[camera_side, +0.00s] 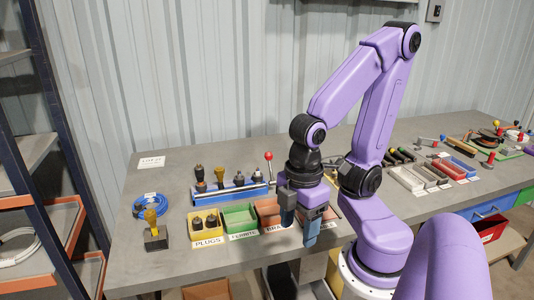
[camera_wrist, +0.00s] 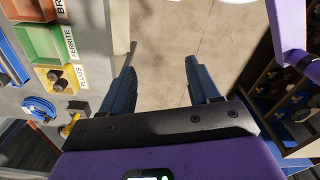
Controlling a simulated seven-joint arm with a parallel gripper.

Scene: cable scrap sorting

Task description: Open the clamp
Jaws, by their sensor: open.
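A long blue fixture (camera_side: 229,192) holding several dark and yellow-topped plugs lies along the back of the bench. At its right end stands a lever with a red ball knob (camera_side: 268,156), raised upright; this looks like the clamp. My gripper (camera_side: 299,224) is in front of and to the right of the lever, apart from it, over the bench's front part. Its two blue fingers are spread and empty, and the wrist view shows the gap between them (camera_wrist: 158,75) too. There, part of the blue fixture (camera_wrist: 12,62) shows at the left edge; the red knob is not seen.
Plugs bin (camera_side: 205,224), green ferrite bin (camera_side: 239,218) and orange bin (camera_side: 268,212) stand before the fixture. A blue cable coil (camera_side: 151,205) and a yellow-topped block (camera_side: 154,236) lie left. Trays and tools (camera_side: 420,178) fill the right. Floor (camera_wrist: 165,35) shows below my fingers.

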